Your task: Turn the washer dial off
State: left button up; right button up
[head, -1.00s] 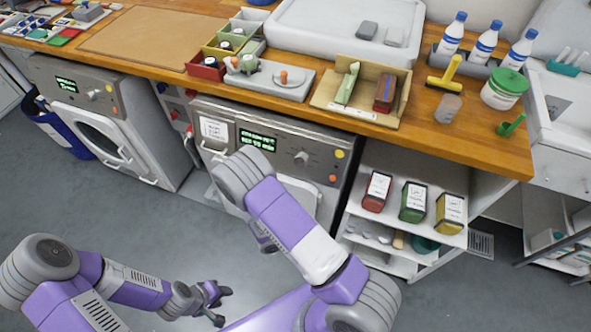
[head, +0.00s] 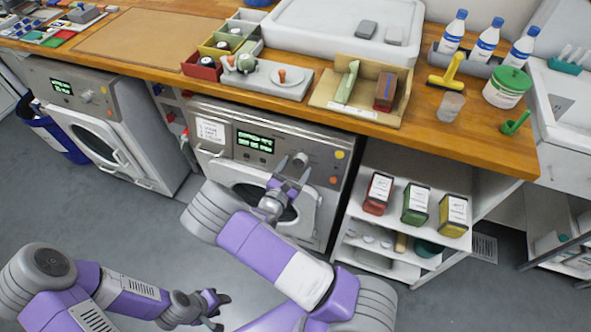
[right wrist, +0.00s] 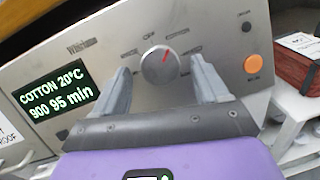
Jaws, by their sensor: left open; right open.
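The washer (head: 225,175) is the right-hand machine under the counter. Its round grey dial (right wrist: 158,66) shows in the right wrist view, with a red mark pointing up and to the right; in the head view the dial (head: 300,160) is partly behind my fingers. The lit display (right wrist: 57,90) reads "COTTON 20°C 900 95 min". My right gripper (right wrist: 160,64) is open, with one finger on each side of the dial; I cannot tell whether either touches it. My left gripper (head: 216,310) is open and empty, low over the floor, away from the washer.
An orange button (right wrist: 252,64) sits right of the dial. A second machine (head: 100,130) stands to the left. An open shelf with red, green and yellow tins (head: 416,203) is at the right. The wooden counter (head: 440,138) overhangs the washer. The floor in front is clear.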

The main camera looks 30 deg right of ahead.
jog(key=shift+w+d, duration=0.1)
jog(key=shift+d, duration=0.05)
jog(key=c, duration=1.1)
jog(key=shift+o, duration=0.2)
jog(key=n+p, duration=0.2)
jog(key=n+t+y+p, duration=0.1)
jog(key=n, duration=0.1)
jog(key=n+t+p, duration=0.1)
jog(key=n+p, duration=0.1)
jog(key=shift+s+d+r+p, duration=0.15)
jog(key=shift+s+p, duration=0.1)
jog(key=shift+p, duration=0.05)
jog(key=shift+s+d+n+t+y+p, duration=0.1)
jog(key=shift+n+t+y+p, duration=0.35)
jog(key=shift+n+p, duration=0.65)
jog(key=shift+n+t+y+p, duration=0.25)
jog(key=shift+n+y+p, duration=0.35)
jog(key=shift+n, duration=0.9)
jog(key=o, duration=1.1)
jog(key=shift+c, duration=0.2)
